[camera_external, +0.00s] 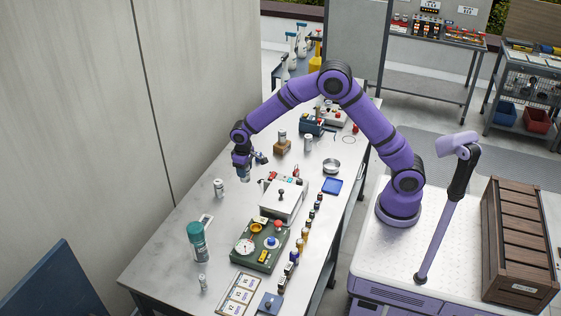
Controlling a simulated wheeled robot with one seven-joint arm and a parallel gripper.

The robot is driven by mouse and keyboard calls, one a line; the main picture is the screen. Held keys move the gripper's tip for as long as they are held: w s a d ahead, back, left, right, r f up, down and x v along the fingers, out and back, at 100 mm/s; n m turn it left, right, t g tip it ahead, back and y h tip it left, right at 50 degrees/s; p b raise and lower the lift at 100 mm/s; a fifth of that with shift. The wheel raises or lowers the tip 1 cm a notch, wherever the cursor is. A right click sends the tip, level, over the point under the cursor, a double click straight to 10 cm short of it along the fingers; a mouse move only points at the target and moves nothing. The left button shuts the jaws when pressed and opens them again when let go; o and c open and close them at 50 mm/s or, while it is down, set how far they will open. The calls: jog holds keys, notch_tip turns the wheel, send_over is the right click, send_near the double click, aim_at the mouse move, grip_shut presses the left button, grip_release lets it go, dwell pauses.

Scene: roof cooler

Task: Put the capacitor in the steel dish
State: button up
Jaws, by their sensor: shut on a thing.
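My gripper (245,168) is over the left-back part of the grey workbench, shut on a small silver can that looks like the capacitor (244,175). The fingers hide part of it, and whether it touches the bench is hard to tell. The steel dish (331,166) is a shallow round silver dish on the bench, to the right of my gripper. It looks empty. Similar silver cans stand on the bench: one (218,188) at the left front of my gripper, one (282,136) on a brown block, and one (308,143) near the dish.
A grey box with a black knob (281,202) stands between my gripper and the bench's right edge. A blue tray (332,186) lies just in front of the dish. A green gauge unit (259,246), a teal-topped bottle (197,241) and a row of small bottles stand nearer.

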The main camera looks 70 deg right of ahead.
jog(key=s+d+m, duration=0.4)
jog(key=d, duration=1)
jog(key=m, duration=1.2)
send_over(331, 166)
jog(key=a, duration=0.1)
notch_tip(331, 166, down, 5)
jog(key=shift+s+a+f, duration=0.1)
jog(key=shift+f, duration=2.2)
jog(key=shift+s+a+f, duration=0.1)
jog(key=shift+f, duration=2.15)
jog(key=shift+f, duration=0.15)
jog(key=o, duration=1)
